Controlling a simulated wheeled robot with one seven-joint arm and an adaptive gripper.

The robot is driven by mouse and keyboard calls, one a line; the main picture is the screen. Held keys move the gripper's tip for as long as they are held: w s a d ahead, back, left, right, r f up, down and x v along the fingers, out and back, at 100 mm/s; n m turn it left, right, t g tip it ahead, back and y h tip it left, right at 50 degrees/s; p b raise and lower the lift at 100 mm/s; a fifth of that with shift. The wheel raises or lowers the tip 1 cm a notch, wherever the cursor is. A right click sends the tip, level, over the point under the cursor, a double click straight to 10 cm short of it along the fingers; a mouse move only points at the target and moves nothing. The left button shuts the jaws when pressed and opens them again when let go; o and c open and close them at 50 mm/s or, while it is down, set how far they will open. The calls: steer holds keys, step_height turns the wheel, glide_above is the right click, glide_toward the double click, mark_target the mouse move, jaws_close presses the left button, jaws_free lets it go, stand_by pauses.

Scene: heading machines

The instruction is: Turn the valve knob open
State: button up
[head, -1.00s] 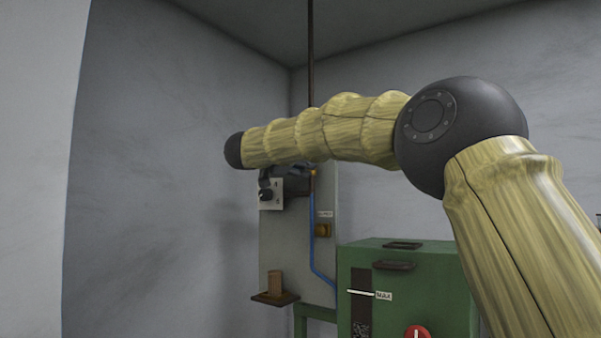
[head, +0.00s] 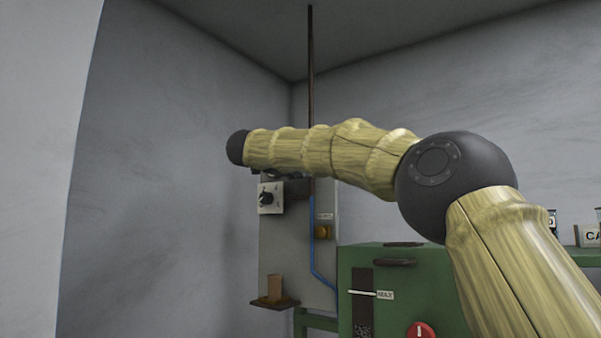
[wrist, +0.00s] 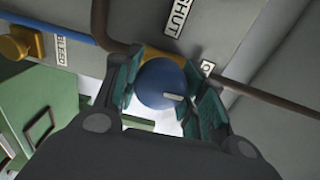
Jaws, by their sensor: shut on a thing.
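The valve knob (wrist: 160,82) is round and blue with a short pale mark on its face, in the wrist view. It sits in front of a brass fitting (wrist: 165,55) on a brown pipe. My gripper (wrist: 168,86) is shut on the knob, its teal-padded fingers on either side of it. A "SHUT" label (wrist: 181,17) is on the panel above the knob. In the head view my forearm hides the knob and nearly all of the gripper.
A grey panel (head: 290,240) carries a blue hose (head: 313,250) and a small brass knob (head: 323,232). A green machine (head: 440,275) with a red dial (head: 421,331) stands at the right. Bare wall is at the left.

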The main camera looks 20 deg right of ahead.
steer(key=shift+f+m, duration=0.3)
steer(key=shift+f, duration=0.05)
steer(key=o, duration=1)
steer(key=shift+s+r, duration=0.1)
steer(key=shift+s, duration=0.1)
steer(key=shift+s+r, duration=0.1)
steer(key=shift+r, duration=0.05)
steer(key=shift+a, duration=0.15)
steer(key=v, duration=1.1)
steer(key=shift+s+a, duration=0.2)
steer(key=shift+s, duration=0.1)
